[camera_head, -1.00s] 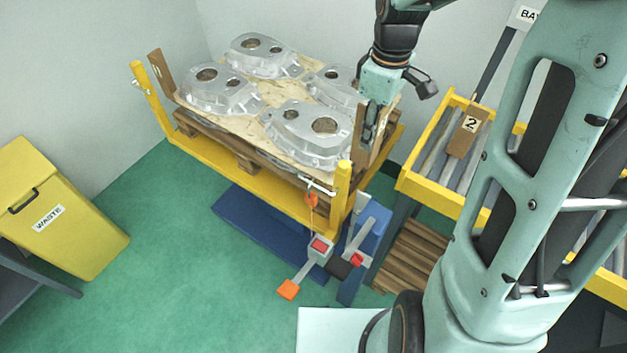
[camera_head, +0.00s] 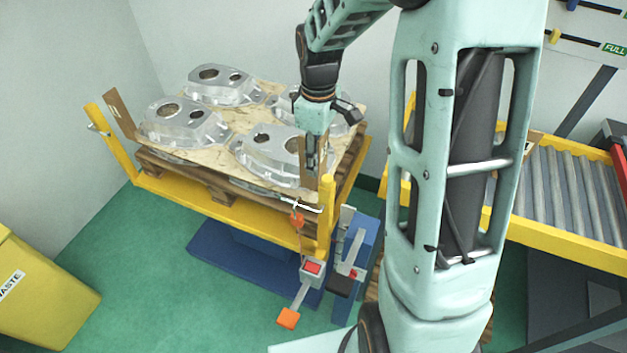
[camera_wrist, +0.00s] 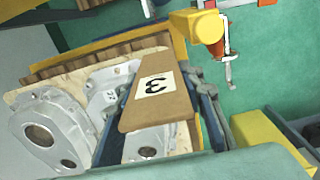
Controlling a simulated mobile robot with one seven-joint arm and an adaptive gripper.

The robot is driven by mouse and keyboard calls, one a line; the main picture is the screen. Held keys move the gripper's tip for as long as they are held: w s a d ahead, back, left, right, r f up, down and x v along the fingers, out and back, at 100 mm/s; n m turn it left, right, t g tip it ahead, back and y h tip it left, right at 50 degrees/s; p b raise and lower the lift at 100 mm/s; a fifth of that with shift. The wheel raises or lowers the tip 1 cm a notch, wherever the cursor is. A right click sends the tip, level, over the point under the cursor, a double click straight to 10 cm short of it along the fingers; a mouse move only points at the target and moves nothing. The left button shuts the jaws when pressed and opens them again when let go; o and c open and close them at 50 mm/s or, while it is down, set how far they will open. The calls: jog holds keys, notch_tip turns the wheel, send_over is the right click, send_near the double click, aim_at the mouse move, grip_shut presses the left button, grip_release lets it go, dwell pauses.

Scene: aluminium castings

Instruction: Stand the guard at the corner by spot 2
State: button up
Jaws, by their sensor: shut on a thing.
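My gripper (camera_head: 313,163) is shut on a brown guard (camera_head: 327,162), a flat board that looks upright in the head view. In the wrist view the guard (camera_wrist: 180,103) bears a label 3 and sits between the dark fingers (camera_wrist: 165,122). It is close to the pallet's near right corner, beside the yellow post (camera_head: 326,205). I cannot tell whether it touches the pallet or castings. Another brown guard (camera_head: 120,115) stands at the left corner. A brown piece (camera_head: 533,145) on the conveyor is mostly hidden by my arm. No spot 2 marking is readable now.
Several aluminium castings (camera_head: 186,122) lie on the pallet's sheet (camera_head: 215,150) inside a yellow frame (camera_head: 225,212). A clamp-like device with a red button (camera_head: 312,268) is below the near corner. A roller conveyor (camera_head: 570,185) stands right, a yellow waste bin (camera_head: 40,300) left.

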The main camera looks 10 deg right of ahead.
jog(key=shift+f, duration=2.85)
jog(key=shift+f, duration=0.2)
jog(key=o, duration=1.3)
jog(key=shift+c, duration=0.2)
jog(key=shift+r, duration=0.15)
notch_tip(320, 180, up, 12)
jog(key=shift+r, duration=0.15)
